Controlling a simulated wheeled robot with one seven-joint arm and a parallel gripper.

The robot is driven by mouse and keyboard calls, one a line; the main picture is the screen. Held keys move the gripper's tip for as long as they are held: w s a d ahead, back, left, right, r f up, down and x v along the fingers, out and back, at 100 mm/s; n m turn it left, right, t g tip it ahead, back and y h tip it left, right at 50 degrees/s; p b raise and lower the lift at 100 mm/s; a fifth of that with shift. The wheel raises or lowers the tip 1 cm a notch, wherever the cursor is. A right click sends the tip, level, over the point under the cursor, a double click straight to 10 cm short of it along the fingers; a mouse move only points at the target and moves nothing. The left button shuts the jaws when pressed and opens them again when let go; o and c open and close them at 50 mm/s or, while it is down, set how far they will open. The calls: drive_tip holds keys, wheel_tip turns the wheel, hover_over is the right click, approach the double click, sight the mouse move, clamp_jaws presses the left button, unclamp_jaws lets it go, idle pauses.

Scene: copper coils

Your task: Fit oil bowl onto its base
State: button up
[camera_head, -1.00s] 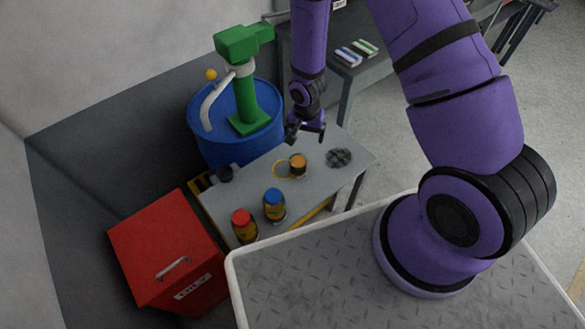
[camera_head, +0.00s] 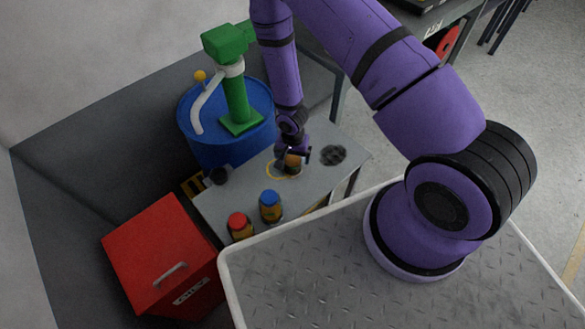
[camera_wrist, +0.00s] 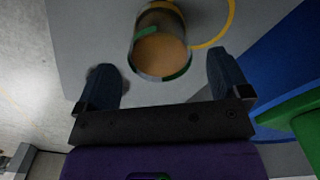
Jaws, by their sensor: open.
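The likely oil bowl (camera_head: 291,169) is a small round vessel with amber contents on the grey table. It is partly covered by my gripper (camera_head: 293,153) in the head view. In the wrist view the vessel (camera_wrist: 161,48) shows tan inside, with a green mark at its rim. My gripper (camera_wrist: 162,66) is open. The vessel lies ahead of and between the lines of its two fingers, not gripped. A thin yellow ring (camera_head: 269,172) lies on the table beside the vessel. A small dark round part (camera_head: 221,175) sits at the table's left end. I cannot tell which is the base.
A blue-lidded jar (camera_head: 270,206) and a red-lidded jar (camera_head: 239,227) stand at the front of the table (camera_head: 238,196). A dark patterned disc (camera_head: 333,155) lies to the right. A blue drum (camera_head: 206,145) with a green pump (camera_head: 236,95) stands behind. A red box (camera_head: 158,252) is front left.

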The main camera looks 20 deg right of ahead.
sight(293, 164)
drive_tip(key=shift+f, duration=2.65)
drive_tip(key=shift+c, duration=0.2)
drive_tip(key=c, duration=1.2)
drive_tip(key=shift+o, duration=0.2)
drive_tip(key=shift+r, duration=0.1)
